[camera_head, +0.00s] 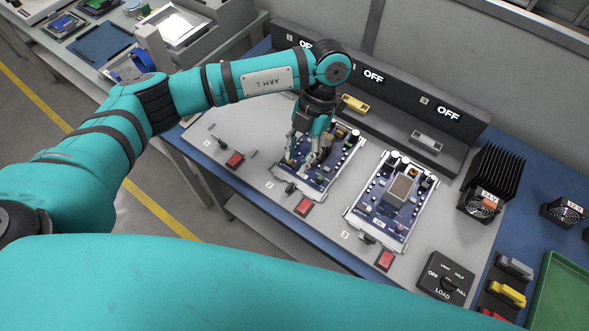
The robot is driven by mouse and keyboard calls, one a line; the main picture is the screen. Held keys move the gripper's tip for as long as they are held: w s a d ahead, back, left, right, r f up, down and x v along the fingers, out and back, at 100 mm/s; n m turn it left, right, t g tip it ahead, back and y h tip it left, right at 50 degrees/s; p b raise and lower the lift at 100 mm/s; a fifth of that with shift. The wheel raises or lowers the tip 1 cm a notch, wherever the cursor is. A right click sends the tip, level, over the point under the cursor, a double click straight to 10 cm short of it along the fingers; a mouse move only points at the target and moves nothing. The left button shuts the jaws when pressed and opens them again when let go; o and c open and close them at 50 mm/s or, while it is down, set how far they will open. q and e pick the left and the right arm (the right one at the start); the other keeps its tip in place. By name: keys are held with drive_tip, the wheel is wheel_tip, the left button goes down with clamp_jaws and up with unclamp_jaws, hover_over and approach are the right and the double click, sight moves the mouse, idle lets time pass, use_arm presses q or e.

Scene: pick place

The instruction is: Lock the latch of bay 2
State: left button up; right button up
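Bay 2 is the middle bay on the grey panel, and a blue circuit board (317,183) lies in it. Its latch (291,188) is a small dark lever at the board's front left edge, near the "2" mark and a red button (304,206). I cannot tell its exact position. My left gripper (302,160) points down over the left part of this board, behind the latch and apart from it. Its fingers look spread, and I see nothing held between them. The fingertips' contact with the board is unclear. My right gripper is not in view.
Bay 3 holds another board (398,212); bay 1 (232,125) looks empty where visible. Displays read OFF (373,76) along the back. A black heatsink unit (492,185), a load knob box (445,276) and a green tray (562,292) stand right.

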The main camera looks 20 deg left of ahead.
use_arm(q)
drive_tip(key=v, duration=0.4)
idle(0.4)
